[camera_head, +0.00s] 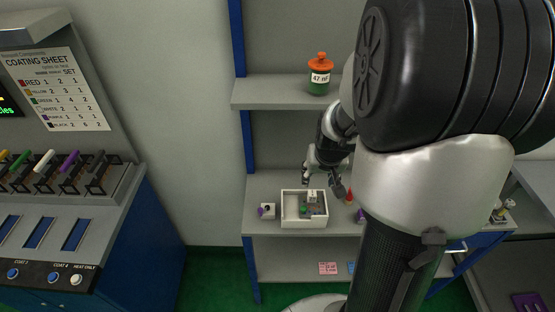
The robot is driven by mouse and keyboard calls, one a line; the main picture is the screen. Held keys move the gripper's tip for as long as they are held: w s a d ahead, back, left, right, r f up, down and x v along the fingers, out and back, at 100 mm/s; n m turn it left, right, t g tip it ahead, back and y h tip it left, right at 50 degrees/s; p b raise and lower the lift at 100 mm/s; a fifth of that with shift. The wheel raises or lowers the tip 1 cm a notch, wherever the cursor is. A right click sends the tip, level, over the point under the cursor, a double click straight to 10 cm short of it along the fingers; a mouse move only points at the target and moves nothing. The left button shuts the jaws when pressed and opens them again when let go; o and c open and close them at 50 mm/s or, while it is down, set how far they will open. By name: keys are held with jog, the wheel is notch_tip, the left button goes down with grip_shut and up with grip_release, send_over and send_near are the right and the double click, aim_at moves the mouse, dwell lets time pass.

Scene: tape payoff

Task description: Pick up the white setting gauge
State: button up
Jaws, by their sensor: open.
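A small white block with a dark mark (313,196) sits at the right inside a shallow white tray (291,223) on the middle shelf. It may be the white setting gauge, but it is too small to tell. Green and red bits lie beside it in the tray. Another small white piece with a purple part (267,211) stands on the shelf just left of the tray. My gripper (322,184) is open above the tray's back right, pointing down, and appears empty. My arm hides the shelf's right part.
The shelf (260,185) has blue uprights. A red cone (349,196) and a purple item stand right of the tray. A green jar with an orange lid (319,75) stands on the upper shelf. A coating console (110,215) is at left.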

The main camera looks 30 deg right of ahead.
jog(key=b, duration=0.4)
send_near(313, 194)
jog(key=x, duration=0.5)
jog(key=shift+b+x, duration=1.4)
jog(key=shift+x, duration=1.55)
jog(key=shift+w, duration=0.1)
jog(key=shift+a+r, duration=0.1)
jog(key=shift+c, duration=0.2)
grip_shut()
